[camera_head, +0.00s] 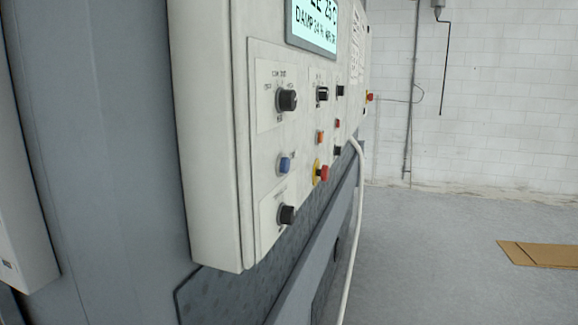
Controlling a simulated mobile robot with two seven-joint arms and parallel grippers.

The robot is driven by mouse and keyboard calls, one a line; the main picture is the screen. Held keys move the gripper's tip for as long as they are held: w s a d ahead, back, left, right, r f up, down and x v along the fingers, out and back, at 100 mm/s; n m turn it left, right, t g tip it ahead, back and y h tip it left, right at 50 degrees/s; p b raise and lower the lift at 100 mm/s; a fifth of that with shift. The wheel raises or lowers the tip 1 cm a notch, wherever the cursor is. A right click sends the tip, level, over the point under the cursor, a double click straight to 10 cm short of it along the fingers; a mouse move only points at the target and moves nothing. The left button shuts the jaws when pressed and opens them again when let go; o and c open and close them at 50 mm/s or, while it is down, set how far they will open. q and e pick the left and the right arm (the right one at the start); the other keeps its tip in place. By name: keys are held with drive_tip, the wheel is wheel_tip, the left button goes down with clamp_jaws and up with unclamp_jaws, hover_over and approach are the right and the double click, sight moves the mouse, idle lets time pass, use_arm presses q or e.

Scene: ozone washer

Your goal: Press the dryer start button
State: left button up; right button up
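A white control panel (215,150) stands out from a grey machine at the left middle, seen at a steep angle. On it are a blue button (284,165), an orange button (320,137), a red emergency button on a yellow base (322,173) and several black knobs, one at upper left (287,100) and one at the bottom (286,215). A lit display (314,22) is at the top, cut by the frame edge. The labels are too small to tell which button is the dryer start. Neither of my grippers is in view.
The grey machine body (100,150) fills the left. A white hose (357,220) hangs beside the panel. Another red button (369,97) is farther back. Grey floor (440,260) is open at right, with flat cardboard (545,254). A white brick wall (500,110) is behind.

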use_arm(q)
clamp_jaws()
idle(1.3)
